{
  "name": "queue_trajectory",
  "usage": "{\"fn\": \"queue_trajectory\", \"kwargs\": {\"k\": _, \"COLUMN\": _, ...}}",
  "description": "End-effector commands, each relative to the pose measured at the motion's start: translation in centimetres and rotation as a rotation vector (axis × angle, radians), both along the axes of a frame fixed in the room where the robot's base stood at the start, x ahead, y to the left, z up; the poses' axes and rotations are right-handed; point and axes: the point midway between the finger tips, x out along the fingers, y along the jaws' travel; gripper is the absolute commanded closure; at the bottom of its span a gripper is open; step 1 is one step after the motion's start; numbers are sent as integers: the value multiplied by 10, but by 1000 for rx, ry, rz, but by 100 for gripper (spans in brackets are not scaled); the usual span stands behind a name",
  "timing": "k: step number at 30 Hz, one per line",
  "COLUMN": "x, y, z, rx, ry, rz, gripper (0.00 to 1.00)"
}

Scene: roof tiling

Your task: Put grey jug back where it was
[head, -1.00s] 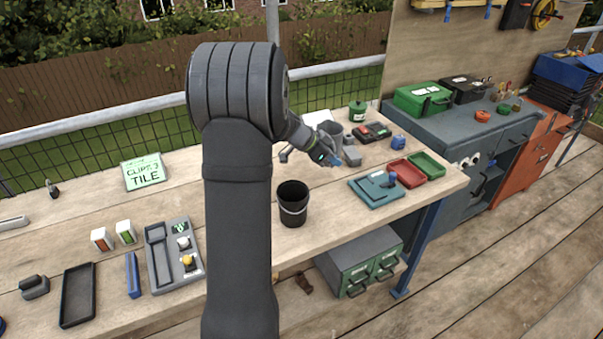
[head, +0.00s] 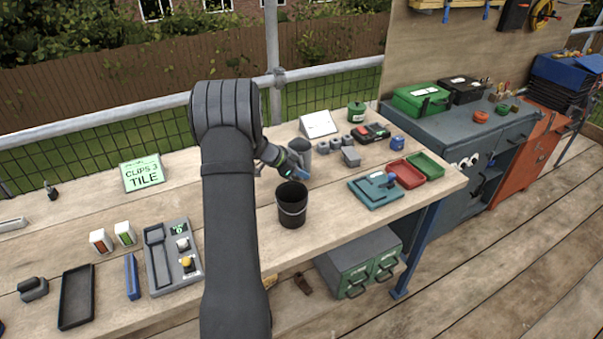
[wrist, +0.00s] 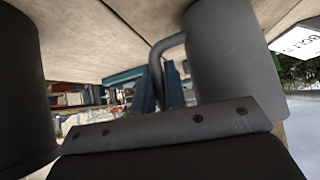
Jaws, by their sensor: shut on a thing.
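The grey jug (head: 300,149) is at the middle of the bench in the head view, behind and slightly right of the black bucket (head: 292,208). My gripper (head: 301,174) is on the jug's near side, its blue fingers low by it. In the wrist view the jug (wrist: 236,58) fills the right side, and its handle (wrist: 160,50) reaches to the blue fingers of my gripper (wrist: 159,88), which are shut on it. A dark cylinder, apparently the bucket, stands at the wrist view's left edge. The jug's base is partly hidden, so I cannot tell whether it touches the bench.
Several small grey cylinders (head: 337,143) and a grey block (head: 351,157) stand right of the jug. A white sloped board (head: 318,124) is behind. Red (head: 406,173) and green (head: 427,164) trays lie further right.

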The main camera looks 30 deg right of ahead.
Motion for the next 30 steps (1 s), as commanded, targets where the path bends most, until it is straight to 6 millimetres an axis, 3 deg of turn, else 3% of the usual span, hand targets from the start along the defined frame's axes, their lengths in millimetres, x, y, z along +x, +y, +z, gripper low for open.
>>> {"fn": "queue_trajectory", "kwargs": {"k": 12, "x": 0, "y": 0, "z": -6, "rx": -1, "ry": -2, "rz": 1, "gripper": 100}}
{"fn": "queue_trajectory", "kwargs": {"k": 13, "x": 0, "y": 0, "z": -6, "rx": -1, "ry": -2, "rz": 1, "gripper": 83}}
{"fn": "queue_trajectory", "kwargs": {"k": 15, "x": 0, "y": 0, "z": -6, "rx": -1, "ry": -2, "rz": 1, "gripper": 69}}
{"fn": "queue_trajectory", "kwargs": {"k": 16, "x": 0, "y": 0, "z": -6, "rx": 0, "ry": -2, "rz": 1, "gripper": 67}}
{"fn": "queue_trajectory", "kwargs": {"k": 26, "x": 0, "y": 0, "z": -2, "rx": -1, "ry": -3, "rz": 0, "gripper": 67}}
{"fn": "queue_trajectory", "kwargs": {"k": 30, "x": 2, "y": 13, "z": 11, "rx": -2, "ry": -3, "rz": 4, "gripper": 67}}
